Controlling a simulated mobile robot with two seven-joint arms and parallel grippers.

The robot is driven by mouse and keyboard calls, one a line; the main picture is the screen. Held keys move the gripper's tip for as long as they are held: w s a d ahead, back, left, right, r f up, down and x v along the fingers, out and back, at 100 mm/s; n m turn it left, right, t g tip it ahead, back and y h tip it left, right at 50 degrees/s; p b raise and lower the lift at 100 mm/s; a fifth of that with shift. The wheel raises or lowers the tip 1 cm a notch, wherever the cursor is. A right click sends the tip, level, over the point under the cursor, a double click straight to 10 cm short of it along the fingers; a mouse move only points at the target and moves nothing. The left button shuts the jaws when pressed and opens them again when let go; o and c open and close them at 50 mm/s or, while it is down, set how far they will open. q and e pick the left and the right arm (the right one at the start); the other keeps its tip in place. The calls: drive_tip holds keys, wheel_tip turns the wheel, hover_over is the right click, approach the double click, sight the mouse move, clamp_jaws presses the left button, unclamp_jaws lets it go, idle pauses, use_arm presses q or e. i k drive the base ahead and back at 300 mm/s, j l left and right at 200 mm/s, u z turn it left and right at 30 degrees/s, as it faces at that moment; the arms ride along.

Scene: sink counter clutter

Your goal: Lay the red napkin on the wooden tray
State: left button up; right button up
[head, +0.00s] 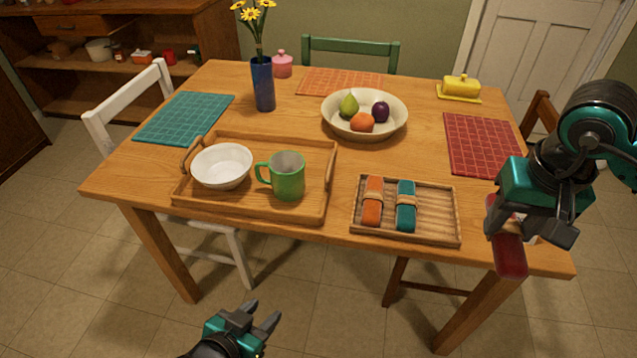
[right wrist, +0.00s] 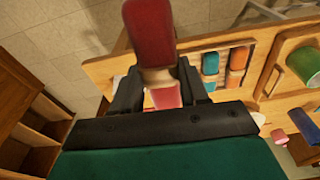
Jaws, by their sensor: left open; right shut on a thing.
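The red napkin (head: 510,258) is rolled, with a pale band around its middle. My right gripper (head: 527,232) is shut on it beside the table's right front corner, and it hangs down by the table edge. The right wrist view shows the napkin (right wrist: 150,32) gripped around its band between the two fingers (right wrist: 160,82). A slatted wooden tray (head: 436,228) lies left of the gripper at the table's front. It holds a rolled orange napkin (head: 372,200) and a rolled teal napkin (head: 405,205) side by side; its right part is bare. My left gripper (head: 262,312) is open and empty, low before the table.
A larger wooden tray (head: 310,215) with handles holds a white bowl (head: 222,166) and a green mug (head: 289,176). A fruit bowl (head: 364,130), a blue vase (head: 263,85) and a yellow butter dish (head: 460,88) stand farther back. A red placemat (head: 482,145) lies at right.

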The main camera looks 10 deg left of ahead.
sight(260, 153)
drive_tip(key=u, duration=0.75)
drive_tip(key=i+u, duration=0.15)
drive_tip(key=u, duration=0.35)
drive_tip(key=i+u, duration=0.1)
drive_tip(key=u, duration=0.35)
drive_tip(key=i+l, duration=0.45)
drive_tip(key=i, duration=0.15)
